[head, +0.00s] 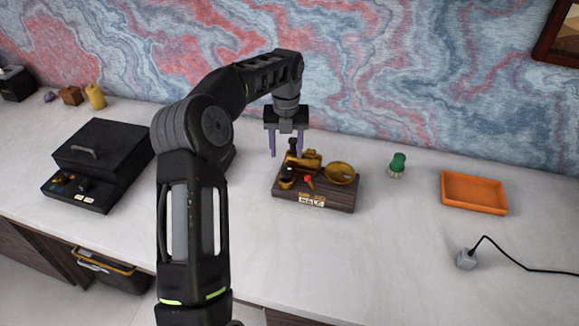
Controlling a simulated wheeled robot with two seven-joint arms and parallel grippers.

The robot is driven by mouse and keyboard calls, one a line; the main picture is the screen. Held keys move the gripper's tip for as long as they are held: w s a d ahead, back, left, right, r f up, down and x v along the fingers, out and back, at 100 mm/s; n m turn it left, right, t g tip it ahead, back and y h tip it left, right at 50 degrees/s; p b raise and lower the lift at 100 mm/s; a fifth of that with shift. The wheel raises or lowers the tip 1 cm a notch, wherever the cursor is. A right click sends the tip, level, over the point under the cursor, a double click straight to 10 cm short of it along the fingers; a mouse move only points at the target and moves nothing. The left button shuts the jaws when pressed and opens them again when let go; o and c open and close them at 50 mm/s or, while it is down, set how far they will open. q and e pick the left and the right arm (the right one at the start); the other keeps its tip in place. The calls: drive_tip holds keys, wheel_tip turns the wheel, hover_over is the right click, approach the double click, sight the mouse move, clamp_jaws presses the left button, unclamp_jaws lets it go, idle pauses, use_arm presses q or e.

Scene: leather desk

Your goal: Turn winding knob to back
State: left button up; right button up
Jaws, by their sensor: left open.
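A wooden-based device (340,197) with brass parts stands on the light counter near the middle. A dark knob (292,143) stands up at its back left, partly hidden by my left gripper; I take it for the winding knob. A red-tipped lever (308,179) and a round brass dish (341,173) are on the device, and a label is on its front. My left gripper (286,155) points down above the device's back left, its two purple fingers apart, the right finger close to the dark knob. Whether they touch cannot be told. My right gripper is not in view.
A black box with a handle (105,150) stands at the left. A green stamp-like object (397,164), an orange tray (473,193) and a grey cube with a black cable (466,259) are at the right. The counter in front of the device is clear.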

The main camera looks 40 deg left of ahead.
sight(286, 170)
use_arm(q)
wheel_tip(286, 170, down, 8)
drive_tip(key=shift+r+p, duration=0.15)
drive_tip(key=shift+p, duration=0.4)
clamp_jaws()
idle(0.4)
